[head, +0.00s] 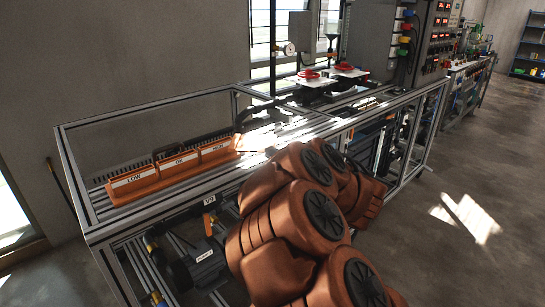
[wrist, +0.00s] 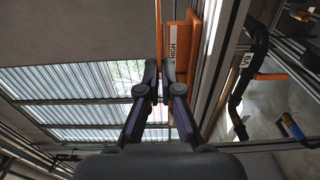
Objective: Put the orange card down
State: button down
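In the wrist view my gripper (wrist: 160,75) has its two dark fingers close together. A thin orange strip, the orange card (wrist: 159,45) seen edge-on, stands between the fingertips, and they are shut on it. Just right of it is an orange bin face with a white label reading HIGH (wrist: 173,50). In the head view an orange bin row (head: 165,178), labelled LOW, OK and HIGH from left to right, stands on the framed bench. My brown arm hides my gripper and the card there.
The bench has a metal frame (head: 160,110) with rails and posts around the bins. Red items on white plates (head: 310,74) stand farther back, beside a grey control cabinet (head: 368,40). Open floor (head: 465,190) lies to the right.

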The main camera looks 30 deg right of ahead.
jog(key=w+d+f+p, duration=0.3)
jog(key=w+d+f, duration=0.3)
jog(key=w+d, duration=0.3)
jog(key=shift+d+f+p, duration=0.3)
jog(key=shift+d+f, duration=0.05)
jog(key=shift+d, duration=0.85)
jog(key=shift+f, duration=0.2)
jog(key=c, duration=1.3)
grip_release()
jog(key=shift+r, duration=0.2)
jog(key=b+v, duration=0.1)
jog(key=v, duration=1.1)
jog(key=shift+d, duration=0.1)
